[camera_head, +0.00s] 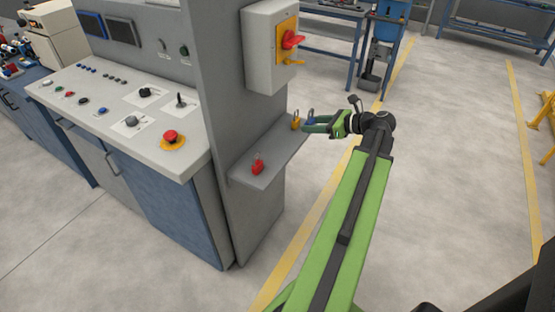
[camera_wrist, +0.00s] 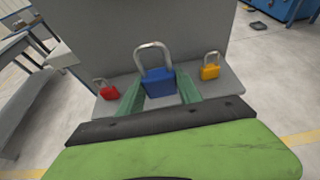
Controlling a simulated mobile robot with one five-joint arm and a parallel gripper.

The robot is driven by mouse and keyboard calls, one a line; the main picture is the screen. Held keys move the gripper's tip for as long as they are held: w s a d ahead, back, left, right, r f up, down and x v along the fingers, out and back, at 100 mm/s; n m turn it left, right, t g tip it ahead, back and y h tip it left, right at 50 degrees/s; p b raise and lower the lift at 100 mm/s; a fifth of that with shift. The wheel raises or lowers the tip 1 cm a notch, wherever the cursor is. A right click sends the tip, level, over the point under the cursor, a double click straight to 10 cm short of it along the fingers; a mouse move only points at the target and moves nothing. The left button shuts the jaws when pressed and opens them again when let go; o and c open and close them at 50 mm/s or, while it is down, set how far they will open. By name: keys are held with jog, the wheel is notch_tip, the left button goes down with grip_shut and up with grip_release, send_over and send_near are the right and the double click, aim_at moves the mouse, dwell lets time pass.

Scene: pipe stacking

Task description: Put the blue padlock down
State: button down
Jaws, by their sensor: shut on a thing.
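The blue padlock (camera_wrist: 158,84) with a grey shackle is upright between the green fingers of my gripper (camera_wrist: 159,92) in the wrist view. My gripper (camera_head: 314,125) is shut on it. In the head view only a small part of the blue padlock (camera_head: 310,119) shows. It is at the grey shelf (camera_head: 272,150), near the shelf's far end. I cannot tell whether its base touches the shelf. The yellow padlock (camera_head: 295,122) stands just left of it in the head view; it also shows in the wrist view (camera_wrist: 210,70). The red padlock (camera_head: 258,165) is at the shelf's near end.
A grey box with a red and yellow switch (camera_head: 288,42) is fixed to the panel above the shelf. A control desk (camera_head: 120,105) with buttons stands at the left. Shelf surface between the red and yellow padlocks is bare. Open floor lies to the right.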

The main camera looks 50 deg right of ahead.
jog(key=shift+w+f, duration=0.2)
jog(key=shift+w, duration=0.15)
jog(key=b, duration=0.7)
send_over(280, 147)
jog(key=f, duration=0.7)
jog(key=shift+w, duration=0.2)
notch_tip(280, 147, down, 4)
jog(key=b, duration=0.4)
jog(key=shift+f, duration=0.2)
jog(key=c, duration=0.8)
grip_release()
jog(key=shift+r, duration=0.1)
